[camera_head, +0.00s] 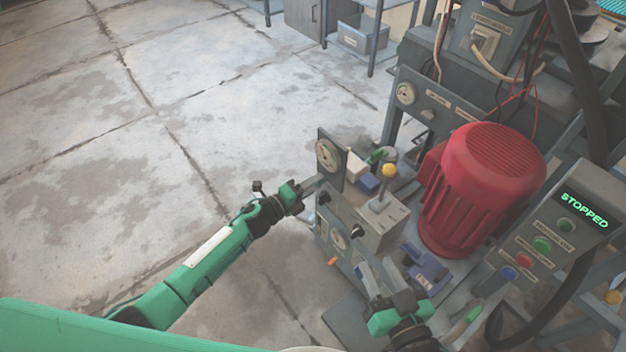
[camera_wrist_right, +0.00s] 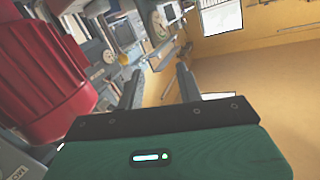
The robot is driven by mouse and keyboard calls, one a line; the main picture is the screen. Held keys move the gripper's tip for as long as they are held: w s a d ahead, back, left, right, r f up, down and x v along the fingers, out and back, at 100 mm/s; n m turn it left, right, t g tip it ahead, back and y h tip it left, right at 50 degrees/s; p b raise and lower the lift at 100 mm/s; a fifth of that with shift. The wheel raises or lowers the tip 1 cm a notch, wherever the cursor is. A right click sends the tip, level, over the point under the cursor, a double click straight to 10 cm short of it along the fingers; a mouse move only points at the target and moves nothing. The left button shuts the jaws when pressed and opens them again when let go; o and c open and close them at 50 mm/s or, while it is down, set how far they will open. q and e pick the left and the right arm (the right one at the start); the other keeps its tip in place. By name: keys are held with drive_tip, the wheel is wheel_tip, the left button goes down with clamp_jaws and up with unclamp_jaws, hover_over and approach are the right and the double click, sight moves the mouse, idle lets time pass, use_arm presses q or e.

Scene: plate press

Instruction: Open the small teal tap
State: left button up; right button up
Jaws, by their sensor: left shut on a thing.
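My left gripper (camera_head: 314,184) is at the left side of the machine, beside the lower edge of the upright gauge plate (camera_head: 330,153). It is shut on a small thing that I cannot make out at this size. I cannot clearly pick out the small teal tap. A green handle (camera_head: 376,156) shows behind the gauge plate, apart from my left gripper. My right gripper (camera_head: 374,278) is low, in front of the machine. Its two fingers stand apart and nothing shows between them in the right wrist view (camera_wrist_right: 158,88).
A large red motor (camera_head: 485,185) stands right of a yellow-knobbed lever (camera_head: 388,171) on a grey box. A control box (camera_head: 550,240) reads STOPPED. A blue clamp-like part (camera_head: 427,270) lies near my right gripper. Bare floor (camera_head: 120,140) is free to the left.

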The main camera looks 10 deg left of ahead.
use_arm(q)
drive_tip(key=shift+f+n+p, duration=0.1)
drive_tip(key=shift+n+p, duration=0.45)
drive_tip(key=shift+n, duration=0.65)
use_arm(e)
drive_tip(key=shift+s+d+f+g+h, duration=0.15)
drive_tip(key=shift+s+f+g, duration=0.15)
drive_tip(key=shift+f+g, duration=0.25)
drive_tip(key=shift+s+f+g+h, duration=0.1)
drive_tip(key=shift+s+f+g, duration=0.3)
drive_tip(key=shift+f, duration=0.2)
drive_tip(key=shift+s+d+f+g+h, duration=0.15)
drive_tip(key=shift+s+f+g, duration=0.1)
drive_tip(key=shift+f+g, duration=0.3)
use_arm(q)
drive_tip(key=o, duration=1)
drive_tip(key=p+v, duration=0.1)
drive_tip(key=v, duration=1.3)
use_arm(e)
drive_tip(key=shift+s+d+f+g+h, duration=0.15)
drive_tip(key=shift+d+g+h, duration=0.15)
drive_tip(key=shift+d+g, duration=0.25)
drive_tip(key=shift+d+f+g+h, duration=0.1)
drive_tip(key=shift+d+g+h, duration=0.2)
drive_tip(key=shift+d+g, duration=0.25)
